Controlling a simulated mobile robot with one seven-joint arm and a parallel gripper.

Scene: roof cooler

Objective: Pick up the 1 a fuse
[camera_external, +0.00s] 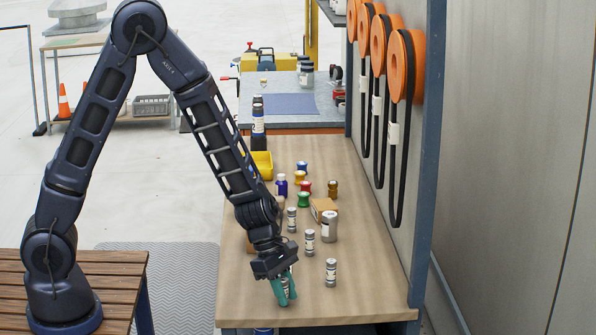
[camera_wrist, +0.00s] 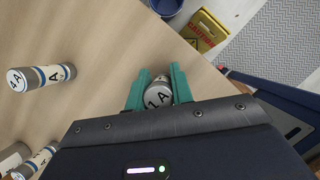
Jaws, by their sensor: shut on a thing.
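The 1 A fuse (camera_wrist: 158,95), a grey cylinder with "1 A" printed on its end cap, is between the two teal fingers of my gripper (camera_wrist: 158,76) in the wrist view. In the external view my gripper (camera_external: 283,290) points down at the front of the wooden bench, shut on the fuse (camera_external: 285,286), which the fingers partly cover. I cannot tell whether the fuse's bottom touches the bench. Another fuse (camera_external: 331,272), standing to the right, shows in the wrist view (camera_wrist: 42,77) with what looks like "4 A" on its cap.
Colored spools (camera_external: 303,199) and a yellow bin (camera_external: 262,165) are farther back. Orange belt reels (camera_external: 401,66) hang on the right wall. The bench's front right is clear.

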